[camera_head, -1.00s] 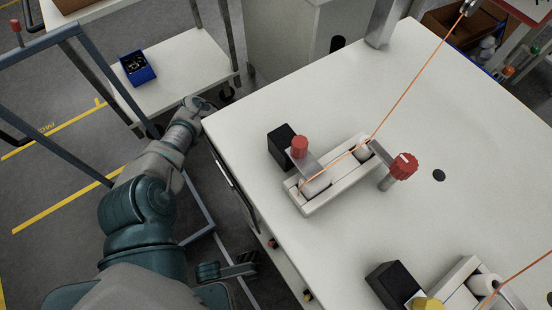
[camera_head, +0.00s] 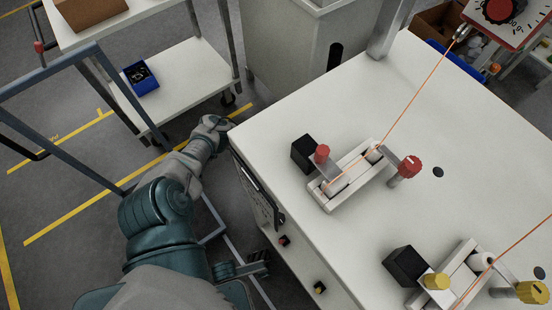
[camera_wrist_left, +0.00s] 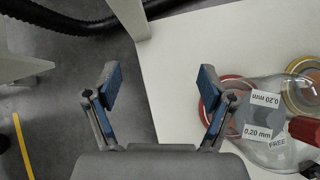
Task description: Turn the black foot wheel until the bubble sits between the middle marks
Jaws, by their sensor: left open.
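I cannot make out a black foot wheel, a bubble or middle marks in either view. My left arm reaches from the lower left to just beside the corner of the white table (camera_head: 310,110) in the head view; its fingers cannot be made out there. In the left wrist view my left gripper (camera_wrist_left: 160,76) is open and empty, its two blue-padded fingers spread wide. Between and beyond them lie grey floor and a white surface (camera_wrist_left: 185,50). My right gripper is not in view.
The table carries a roller unit with a red knob (camera_head: 411,167), another with a yellow knob (camera_head: 533,292), and orange wires. In the wrist view a clear rounded object with "0.20 mm" labels (camera_wrist_left: 258,131) is beside the right finger. A blue bin (camera_head: 140,78) sits on a cart shelf.

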